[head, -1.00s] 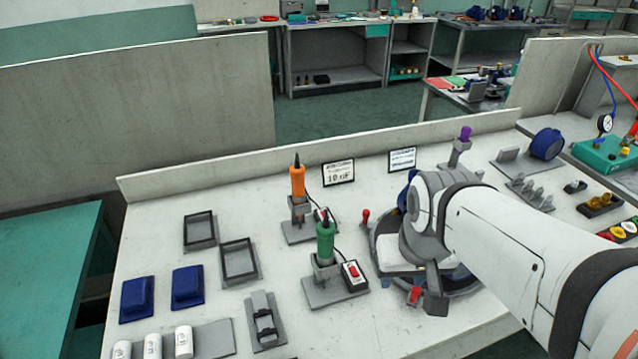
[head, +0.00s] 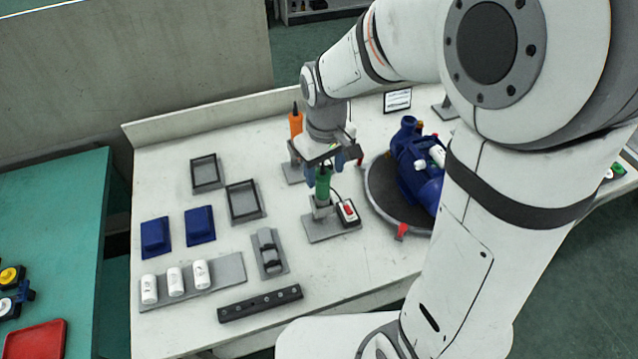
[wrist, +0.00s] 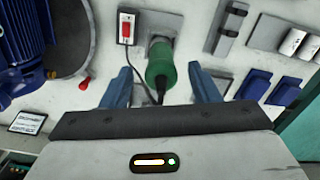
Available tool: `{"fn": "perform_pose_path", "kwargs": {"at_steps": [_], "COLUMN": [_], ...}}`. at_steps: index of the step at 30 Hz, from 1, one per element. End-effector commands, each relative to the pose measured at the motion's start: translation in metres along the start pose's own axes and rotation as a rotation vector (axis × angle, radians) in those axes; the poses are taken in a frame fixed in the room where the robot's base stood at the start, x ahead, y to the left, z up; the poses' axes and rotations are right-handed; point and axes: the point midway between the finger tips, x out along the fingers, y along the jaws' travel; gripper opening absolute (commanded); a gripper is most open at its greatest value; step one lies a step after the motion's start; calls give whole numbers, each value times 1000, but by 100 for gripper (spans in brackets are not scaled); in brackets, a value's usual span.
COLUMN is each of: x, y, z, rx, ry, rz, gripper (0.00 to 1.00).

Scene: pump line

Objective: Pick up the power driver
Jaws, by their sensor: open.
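A green-handled corded tool (head: 322,185) stands upright in a grey holder (head: 330,228), with a small white box bearing a red switch (head: 346,211) beside it. A similar orange-handled tool (head: 296,122) stands in another holder behind it. No label shows which is the power driver. My gripper (head: 325,168) is directly over the green tool, pointing down, its blue fingers apart. In the wrist view, the green tool (wrist: 161,66) shows between the open fingers (wrist: 161,82), with a gap on both sides. Its cable runs toward the palm.
A blue pump housing (head: 411,165) sits on a round turntable (head: 380,196) just right of the green tool's holder. To the left lie empty frames (head: 243,202), blue blocks (head: 200,224), white cylinders (head: 175,282) and a dark bar (head: 260,303).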

Motion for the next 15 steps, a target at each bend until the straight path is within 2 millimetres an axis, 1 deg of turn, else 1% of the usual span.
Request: {"fn": "perform_pose_path", "kwargs": {"at_steps": [1, 8, 12, 15], "x": [6, 32, 52, 61], "y": [0, -2, -2, -2], "z": [1, -2, -3, -4], "rx": [1, 2, 3, 3], "ry": [-4, -5, -5, -2], "rz": [-1, -1, -1, -1], "gripper": [55, 55, 55, 55]}}
